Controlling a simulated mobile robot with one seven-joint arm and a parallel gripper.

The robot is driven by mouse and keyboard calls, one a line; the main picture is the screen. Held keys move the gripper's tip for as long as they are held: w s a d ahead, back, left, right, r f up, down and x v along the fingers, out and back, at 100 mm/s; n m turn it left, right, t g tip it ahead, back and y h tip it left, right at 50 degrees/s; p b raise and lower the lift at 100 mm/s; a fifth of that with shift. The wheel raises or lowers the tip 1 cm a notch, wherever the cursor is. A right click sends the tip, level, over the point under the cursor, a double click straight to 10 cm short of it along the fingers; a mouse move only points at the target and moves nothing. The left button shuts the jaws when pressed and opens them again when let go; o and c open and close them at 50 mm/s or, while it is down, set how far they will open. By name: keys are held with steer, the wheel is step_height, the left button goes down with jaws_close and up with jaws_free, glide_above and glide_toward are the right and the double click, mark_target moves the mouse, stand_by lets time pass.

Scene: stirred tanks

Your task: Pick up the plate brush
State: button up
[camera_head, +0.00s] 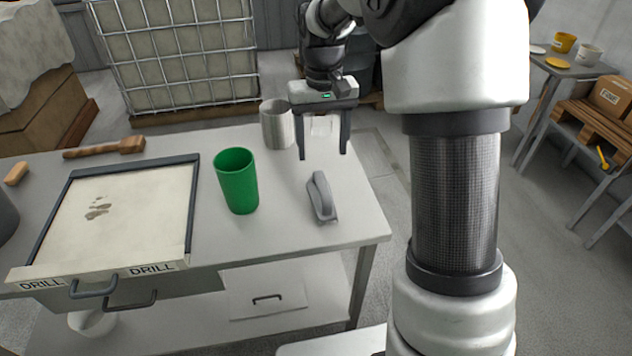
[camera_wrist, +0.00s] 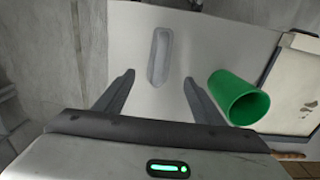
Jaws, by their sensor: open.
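A grey, long-handled block (camera_head: 321,197), which looks like the plate brush, lies on the light tabletop (camera_head: 290,225) near its right edge. In the wrist view the grey block (camera_wrist: 159,56) lies ahead of the fingertips, roughly in line with the gap between them. My gripper (camera_head: 323,155) is open and empty above the table, behind the grey block in the head view. Its two fingers are spread apart in the wrist view (camera_wrist: 158,82) and do not appear to touch anything. The block's underside is hidden.
A green cup (camera_head: 237,181) stands left of the block. A grey cylinder (camera_head: 277,124) stands behind. A tray-like drawer marked DRILL (camera_head: 187,225) covers the table's left, with a wooden-handled tool (camera_head: 104,147) behind it. The tabletop around the block is clear.

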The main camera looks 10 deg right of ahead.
mark_target(322, 195)
step_height(322, 195, down, 16)
steer(key=shift+w+f+b, duration=0.1)
steer(key=shift+b, duration=0.8)
steer(key=c, duration=1.1)
